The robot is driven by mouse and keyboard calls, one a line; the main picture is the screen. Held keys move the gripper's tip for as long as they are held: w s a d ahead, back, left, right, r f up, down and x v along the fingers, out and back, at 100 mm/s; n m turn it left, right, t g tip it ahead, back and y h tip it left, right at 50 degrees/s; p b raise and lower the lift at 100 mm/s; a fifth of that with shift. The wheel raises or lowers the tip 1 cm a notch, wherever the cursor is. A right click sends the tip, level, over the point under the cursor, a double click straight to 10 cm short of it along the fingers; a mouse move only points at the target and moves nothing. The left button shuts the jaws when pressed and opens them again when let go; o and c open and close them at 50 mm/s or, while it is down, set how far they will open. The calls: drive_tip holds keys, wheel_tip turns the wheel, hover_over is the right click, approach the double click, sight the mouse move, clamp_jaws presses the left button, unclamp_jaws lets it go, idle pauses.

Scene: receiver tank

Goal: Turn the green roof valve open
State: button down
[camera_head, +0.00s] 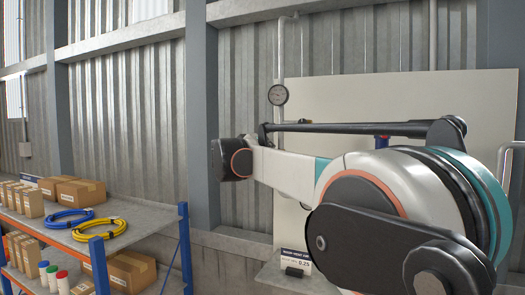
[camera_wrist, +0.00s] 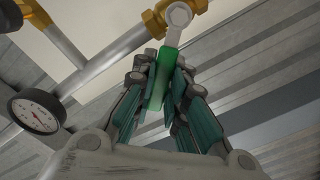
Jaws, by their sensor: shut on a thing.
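The green valve handle (camera_wrist: 156,88) shows in the wrist view, with a grey metal upper end fixed at a hex nut (camera_wrist: 180,15). The brass valve body (camera_wrist: 153,22) sits in a grey pipe behind it. My gripper (camera_wrist: 163,78) has its teal-padded fingers on both sides of the green part and is shut on it. The handle points down and slightly left in the wrist view. In the head view my arm covers much of the right side, and I cannot make out the green handle or my fingers there.
At left, a blue-legged shelf (camera_head: 140,235) holds boxes, a blue hose (camera_head: 70,218) and a yellow hose (camera_head: 99,229). A grey column (camera_head: 203,120) stands between.

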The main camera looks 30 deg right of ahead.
drive_tip(key=shift+s+d+r+m, duration=0.15)
drive_tip(key=shift+s+r+m, duration=0.1)
drive_tip(key=shift+m, duration=0.45)
drive_tip(key=c, duration=1.6)
unclamp_jaws()
drive_tip(key=shift+w, duration=0.1)
